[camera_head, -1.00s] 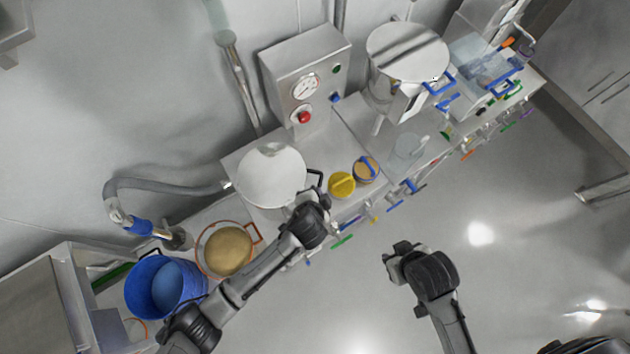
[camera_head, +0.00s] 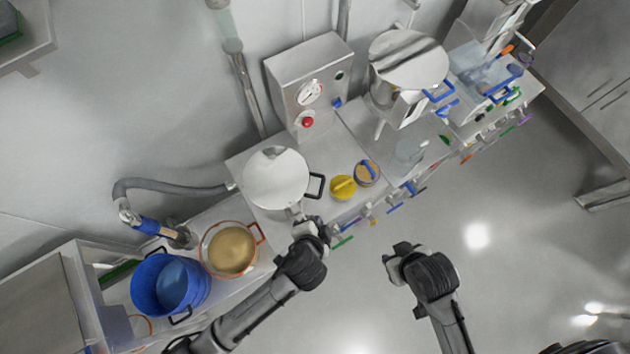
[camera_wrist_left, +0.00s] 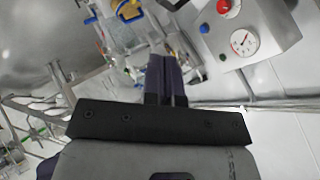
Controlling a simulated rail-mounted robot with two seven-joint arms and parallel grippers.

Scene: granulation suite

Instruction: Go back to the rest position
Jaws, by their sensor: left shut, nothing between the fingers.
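My left gripper (camera_head: 312,232) is at the front edge of the bench, just below the round steel lid of a vessel (camera_head: 276,178) in the head view. In the left wrist view its fingers (camera_wrist_left: 166,80) are together with nothing between them. My right gripper (camera_head: 397,256) hangs over the open floor to the right of the left one, apart from the bench. Its fingertips are too small and dark to tell whether they are open.
A control box (camera_head: 310,85) with gauge and red button stands behind the vessel. A yellow-lidded jar (camera_head: 343,187), an orange-rimmed bowl of powder (camera_head: 231,250) and a blue bucket (camera_head: 170,283) stand along the bench. Colored-handled tools hang on its front edge. The floor (camera_head: 500,270) is clear.

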